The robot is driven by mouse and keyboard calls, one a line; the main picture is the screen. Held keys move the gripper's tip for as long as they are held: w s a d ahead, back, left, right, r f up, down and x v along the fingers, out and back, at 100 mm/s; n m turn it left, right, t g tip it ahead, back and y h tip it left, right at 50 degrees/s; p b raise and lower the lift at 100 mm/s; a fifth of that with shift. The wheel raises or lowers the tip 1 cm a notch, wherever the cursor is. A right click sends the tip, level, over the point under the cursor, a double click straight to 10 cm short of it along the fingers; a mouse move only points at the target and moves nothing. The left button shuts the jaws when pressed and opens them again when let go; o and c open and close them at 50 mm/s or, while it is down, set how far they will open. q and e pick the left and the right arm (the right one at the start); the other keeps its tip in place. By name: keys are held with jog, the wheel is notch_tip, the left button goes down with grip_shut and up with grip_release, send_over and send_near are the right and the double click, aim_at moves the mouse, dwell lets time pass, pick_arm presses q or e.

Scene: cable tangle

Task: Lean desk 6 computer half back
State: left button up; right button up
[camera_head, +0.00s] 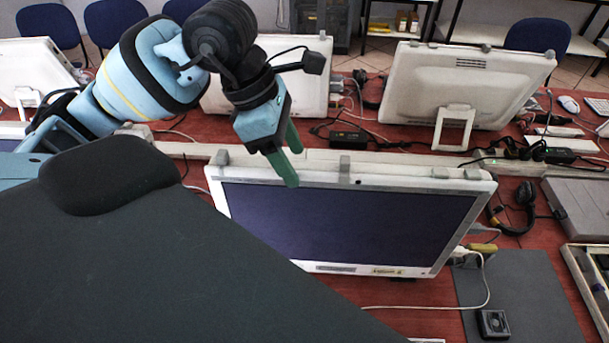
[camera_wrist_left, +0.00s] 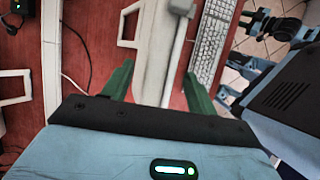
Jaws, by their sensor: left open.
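A white all-in-one computer (camera_head: 350,222) with a dark screen stands in the middle of the head view, facing me. Small labels on its lower bezel are too small to read, so I cannot confirm its desk number. My left gripper (camera_head: 291,160) is at its top edge, left of the middle, with open green fingers. One finger shows in front of the screen, the other toward the back. In the left wrist view, the computer (camera_wrist_left: 155,55) shows edge-on between the open fingers (camera_wrist_left: 160,88), with a gap on each side.
A white keyboard (camera_wrist_left: 212,42) lies on the red desk. Other white computers stand behind (camera_head: 465,85) and at the far left (camera_head: 35,68). A headset (camera_head: 515,205), cables and a dark mat (camera_head: 525,295) are on the right. A low white divider runs behind the computer.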

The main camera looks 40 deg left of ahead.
aim_at(304, 180)
pick_arm(q)
jog(key=x, duration=0.5)
jog(key=shift+d+f, duration=0.15)
jog(key=shift+f, duration=0.2)
pick_arm(e)
jog(key=shift+s, duration=0.1)
pick_arm(q)
grip_shut()
jog(key=shift+w+a+f+g+h+b, duration=0.2)
jog(key=shift+w+a, duration=0.1)
jog(key=shift+w, duration=0.25)
jog(key=shift+w+a+f+g+h+b, duration=0.1)
jog(key=shift+w+a+f+g+b, duration=0.1)
jog(key=shift+w+a, duration=0.25)
jog(key=shift+w+a+g, duration=0.25)
jog(key=shift+w+g, duration=0.05)
jog(key=shift+w, duration=0.4)
pick_arm(e)
jog(key=shift+s+f, duration=0.4)
jog(key=shift+f, duration=0.3)
